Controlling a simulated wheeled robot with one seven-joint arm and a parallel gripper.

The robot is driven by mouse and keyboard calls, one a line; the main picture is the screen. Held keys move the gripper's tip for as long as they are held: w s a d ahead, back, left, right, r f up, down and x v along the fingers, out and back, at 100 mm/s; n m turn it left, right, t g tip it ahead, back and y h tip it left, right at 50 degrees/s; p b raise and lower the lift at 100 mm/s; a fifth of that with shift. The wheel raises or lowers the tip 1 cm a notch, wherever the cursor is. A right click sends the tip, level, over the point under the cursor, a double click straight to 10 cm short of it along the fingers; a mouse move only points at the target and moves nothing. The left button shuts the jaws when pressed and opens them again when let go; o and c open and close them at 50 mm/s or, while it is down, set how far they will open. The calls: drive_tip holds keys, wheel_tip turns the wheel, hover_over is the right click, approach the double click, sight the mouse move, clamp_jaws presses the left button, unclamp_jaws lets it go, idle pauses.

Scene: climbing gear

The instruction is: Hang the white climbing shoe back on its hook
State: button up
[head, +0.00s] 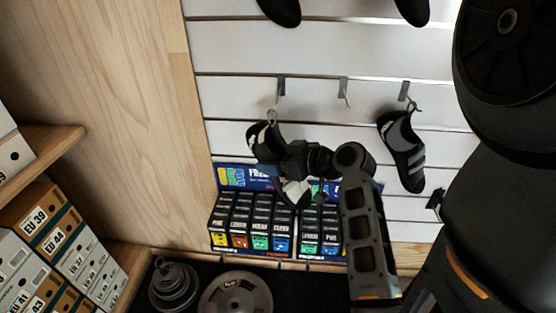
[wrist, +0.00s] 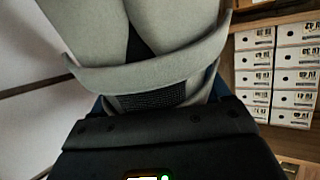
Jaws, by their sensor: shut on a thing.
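The white climbing shoe, with black parts, is in my gripper (head: 284,160) in the head view; its white toe (head: 296,193) points down and its pull loop (head: 272,115) stands up at the top. In the wrist view the pale shoe (wrist: 150,80) fills the upper middle, above the dark gripper body (wrist: 165,145); the fingertips are hidden. A left hook (head: 281,86) on the white slatted wall is just above and slightly right of the loop, apart from it in the picture. A middle hook (head: 343,90) is bare. I cannot tell the depth between loop and hooks.
A grey-and-black shoe (head: 404,155) hangs from the right hook (head: 404,90). Below the held shoe stands a display of coloured boxes (head: 265,225). Shoe boxes (head: 60,245) fill shelves at left. Weight plates (head: 235,295) lie at the bottom. More shoes hang at the top.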

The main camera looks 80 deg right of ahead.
drive_tip(key=w+d+f+b, duration=0.1)
drive_tip(key=d+b, duration=0.2)
drive_tip(key=d, duration=0.9)
drive_tip(key=shift+d+f, duration=0.25)
drive_tip(key=shift+f, duration=0.1)
idle(0.9)
drive_tip(key=shift+w, duration=0.1)
idle(0.4)
drive_tip(key=o, duration=1.3)
drive_tip(key=shift+b+v, duration=0.3)
drive_tip(key=shift+v, duration=3.7)
